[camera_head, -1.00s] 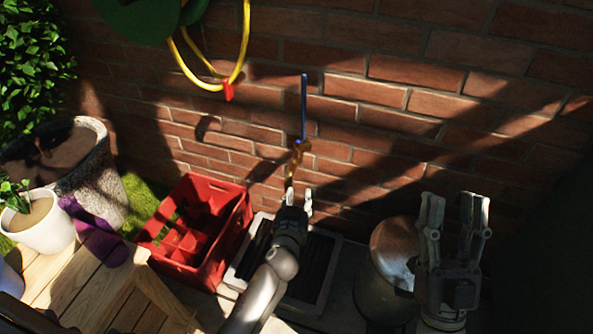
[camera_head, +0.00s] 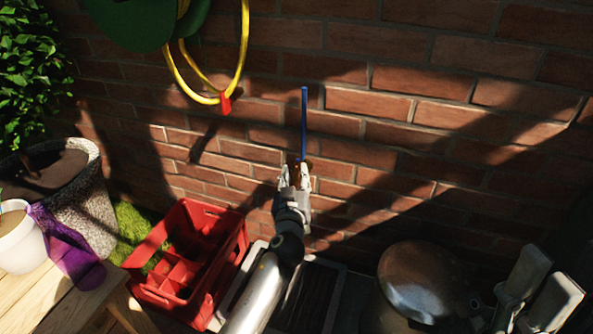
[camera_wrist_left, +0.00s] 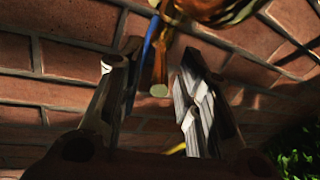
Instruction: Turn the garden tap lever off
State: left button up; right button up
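The garden tap's long blue lever (camera_head: 304,122) points straight up along the brick wall. The brass tap body (camera_head: 302,162) is mostly hidden behind my left gripper (camera_head: 295,172), which is raised just in front of it. In the left wrist view the brass body (camera_wrist_left: 215,10) crosses the top and the blue lever (camera_wrist_left: 149,38) shows between the fingers of my left gripper (camera_wrist_left: 160,62). Those fingers are apart, and I see no clear contact. My right gripper (camera_head: 537,292) is at the lower right, fingers apart and empty.
A red crate (camera_head: 215,285) stands below left, beside a dark drain grate (camera_head: 312,295). A rounded metal pot (camera_head: 425,280) is lower right. A yellow hose (camera_head: 243,50) hangs upper left.

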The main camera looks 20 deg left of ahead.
aim_at(297, 163)
pick_arm(q)
jog(key=shift+x, duration=1.95)
grip_shut()
